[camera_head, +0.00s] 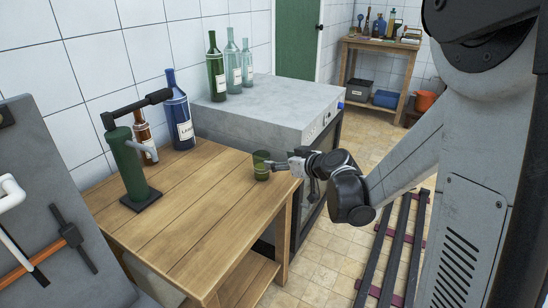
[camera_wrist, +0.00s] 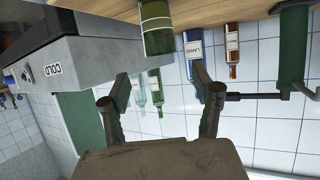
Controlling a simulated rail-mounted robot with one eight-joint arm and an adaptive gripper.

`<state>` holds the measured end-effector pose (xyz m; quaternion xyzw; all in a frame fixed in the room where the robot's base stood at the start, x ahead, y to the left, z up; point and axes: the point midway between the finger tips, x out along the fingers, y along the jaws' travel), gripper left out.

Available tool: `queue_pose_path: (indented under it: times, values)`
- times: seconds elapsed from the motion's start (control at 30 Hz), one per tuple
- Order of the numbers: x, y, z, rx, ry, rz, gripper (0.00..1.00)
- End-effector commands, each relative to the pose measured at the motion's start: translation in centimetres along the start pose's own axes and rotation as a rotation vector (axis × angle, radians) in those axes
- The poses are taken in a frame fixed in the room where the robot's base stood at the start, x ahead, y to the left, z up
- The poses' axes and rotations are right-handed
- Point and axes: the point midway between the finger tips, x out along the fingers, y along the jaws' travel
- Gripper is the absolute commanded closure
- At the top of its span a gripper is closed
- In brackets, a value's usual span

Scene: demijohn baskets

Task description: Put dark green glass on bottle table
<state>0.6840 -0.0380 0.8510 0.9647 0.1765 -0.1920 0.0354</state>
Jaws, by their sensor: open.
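The dark green glass (camera_head: 261,165) is at the right corner of the wooden table (camera_head: 190,215) in the head view and looks upright on its top. My gripper (camera_head: 279,166) is just right of the glass, level with it and reaching in from the right. In the wrist view, which is upside down, my gripper (camera_wrist: 161,76) has its two fingers apart. The green glass (camera_wrist: 157,40) shows beyond the fingertips, between their lines. Nothing shows as gripped. I cannot tell whether a fingertip touches the glass.
A green corking device (camera_head: 130,165), a blue bottle (camera_head: 179,115) and a brown bottle (camera_head: 144,135) stand at the table's back left. Several green bottles (camera_head: 216,75) stand on the grey cooler (camera_head: 270,105). A back table (camera_head: 385,44) also carries bottles. The wooden table's middle is clear.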

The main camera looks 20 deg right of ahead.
Motion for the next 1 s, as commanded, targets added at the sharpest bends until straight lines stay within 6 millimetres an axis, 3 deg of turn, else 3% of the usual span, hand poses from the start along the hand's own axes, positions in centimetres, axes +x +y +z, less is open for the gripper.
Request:
queue_pose_path:
  times: [0.17,0.37,0.67,1.0]
  values:
    - [-1.1,-0.7,-0.3,0.006,-0.015,-0.004,0.38]
    - [-4.0,-3.8,-1.2,0.037,-0.1,-0.014,0.38]
    - [-10.4,-8.8,-1.1,0.099,-0.262,0.01,0.38]
    - [-18.6,-12.8,1.2,0.163,-0.422,0.101,0.38]
